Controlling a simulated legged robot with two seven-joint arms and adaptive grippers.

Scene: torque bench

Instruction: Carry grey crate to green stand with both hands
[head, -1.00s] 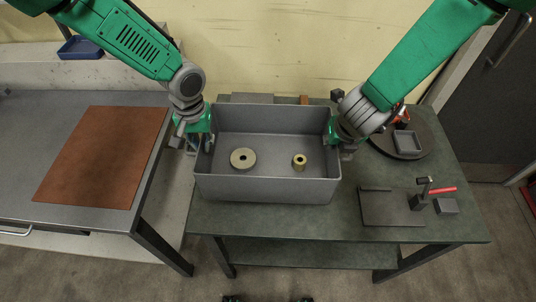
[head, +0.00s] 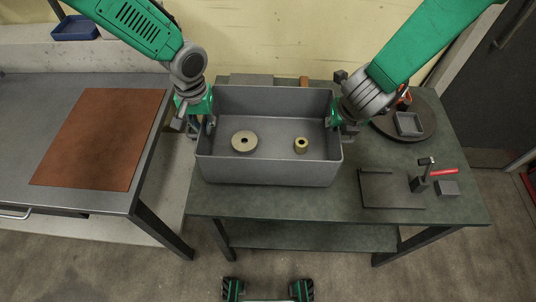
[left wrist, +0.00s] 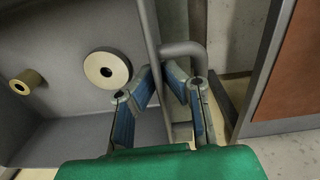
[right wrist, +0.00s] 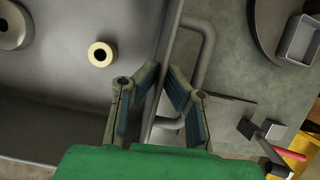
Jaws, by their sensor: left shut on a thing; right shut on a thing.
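The grey crate (head: 268,171) is level over the left part of the dark green-topped stand (head: 300,205); I cannot tell whether its base touches the top. A wide pale ring (head: 244,141) and a small brass ring (head: 301,145) lie inside it. My left gripper (head: 208,122) is shut at the crate's left side, on the bar handle that shows in the left wrist view (left wrist: 182,48). My right gripper (head: 337,121) is shut at the right side, on the matching handle (right wrist: 207,45). Both fingertips are partly hidden in the head view.
On the stand's right are a dark round disc with a small grey tray (head: 408,124), a flat dark plate (head: 385,188) and a red-handled tool (head: 442,172). A bench with a brown mat (head: 100,140) stands left, across a gap.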

